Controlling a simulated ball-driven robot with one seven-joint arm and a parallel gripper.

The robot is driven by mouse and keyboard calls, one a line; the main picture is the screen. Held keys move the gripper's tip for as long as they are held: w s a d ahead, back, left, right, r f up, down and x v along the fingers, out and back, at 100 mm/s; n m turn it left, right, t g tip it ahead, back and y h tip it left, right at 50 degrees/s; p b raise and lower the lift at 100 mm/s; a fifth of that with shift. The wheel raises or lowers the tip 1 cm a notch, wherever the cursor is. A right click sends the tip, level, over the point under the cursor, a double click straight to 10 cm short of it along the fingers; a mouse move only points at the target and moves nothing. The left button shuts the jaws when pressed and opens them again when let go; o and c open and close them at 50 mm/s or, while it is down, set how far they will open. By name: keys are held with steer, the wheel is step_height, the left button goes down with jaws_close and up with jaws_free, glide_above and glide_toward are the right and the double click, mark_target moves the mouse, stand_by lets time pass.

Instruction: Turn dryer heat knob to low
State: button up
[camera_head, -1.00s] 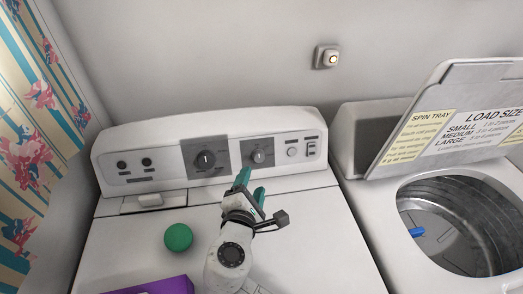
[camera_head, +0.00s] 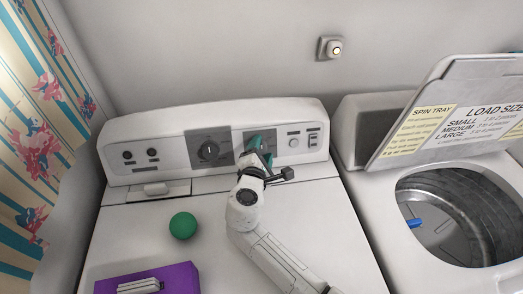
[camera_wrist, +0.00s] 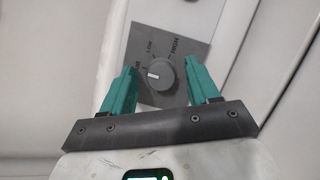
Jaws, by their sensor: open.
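The dryer heat knob (camera_wrist: 160,74) is a round grey dial on a dark square plate (camera_wrist: 170,45), seen in the wrist view. Its white pointer mark faces left. My gripper (camera_wrist: 160,82) is open, with one teal finger on each side of the knob. A gap shows on the right; I cannot tell whether the left finger touches. In the head view my gripper (camera_head: 261,150) is at the dryer's right-hand dial plate and mostly hides the knob.
A larger dark knob (camera_head: 208,150) is on the panel to the left. A green ball (camera_head: 183,225) and a purple box (camera_head: 180,276) are on the dryer top (camera_head: 130,228). An open washer (camera_head: 380,190) stands at right.

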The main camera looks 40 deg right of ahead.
steer(key=c, duration=1)
steer(key=shift+c, duration=0.2)
steer(key=shift+m, duration=0.3)
steer(key=m+g+y, duration=0.1)
steer(key=m, duration=0.5)
steer(key=m+g+y, duration=0.1)
steer(key=m, duration=0.1)
steer(key=shift+m+y, duration=0.3)
